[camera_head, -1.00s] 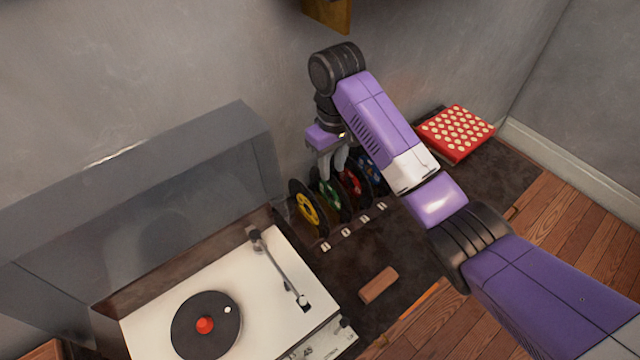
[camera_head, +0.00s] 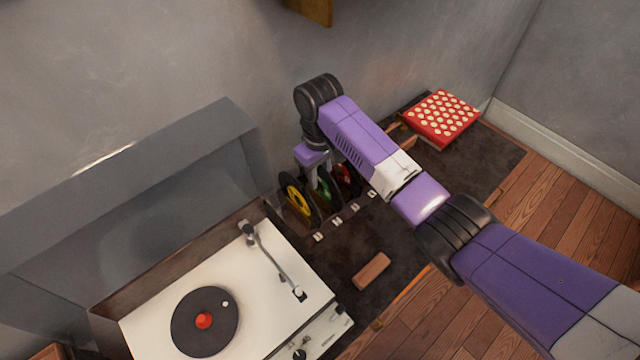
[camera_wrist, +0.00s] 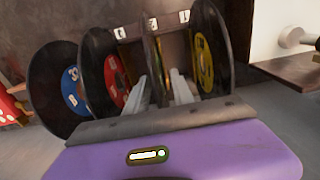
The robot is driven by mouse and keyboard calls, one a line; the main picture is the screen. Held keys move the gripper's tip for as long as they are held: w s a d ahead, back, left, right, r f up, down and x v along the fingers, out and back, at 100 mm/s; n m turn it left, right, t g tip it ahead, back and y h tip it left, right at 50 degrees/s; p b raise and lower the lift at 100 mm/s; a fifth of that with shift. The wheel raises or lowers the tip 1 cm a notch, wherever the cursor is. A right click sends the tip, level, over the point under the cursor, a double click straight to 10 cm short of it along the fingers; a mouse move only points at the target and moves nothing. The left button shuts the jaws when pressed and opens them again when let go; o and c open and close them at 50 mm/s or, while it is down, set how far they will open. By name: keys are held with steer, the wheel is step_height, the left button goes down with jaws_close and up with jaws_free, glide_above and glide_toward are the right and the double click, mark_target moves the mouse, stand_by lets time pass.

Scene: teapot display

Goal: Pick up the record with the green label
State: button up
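The record with the green label (camera_head: 326,190) stands upright in the row, between the yellow-label record (camera_head: 296,196) and the red-label record (camera_head: 344,177). In the wrist view the green-label record (camera_wrist: 154,50) is nearly edge-on, its label mostly hidden. My gripper (camera_wrist: 162,82) points down at it, with pale fingers apart, one on each side of the disc. I see a gap between the fingers and no clear grip. In the head view my gripper (camera_head: 318,175) and arm partly cover the row. The blue-label record (camera_wrist: 72,88) shows in the wrist view.
A record player (camera_head: 260,290) with its grey lid raised stands at the left. White number tags (camera_head: 337,221) line the rack's front. A brown block (camera_head: 371,271) lies in front. A red spotted box (camera_head: 439,117) sits at the back right. A wall is behind.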

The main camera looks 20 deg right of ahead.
steer(key=shift+c, duration=0.2)
jaws_close()
stand_by(1.1)
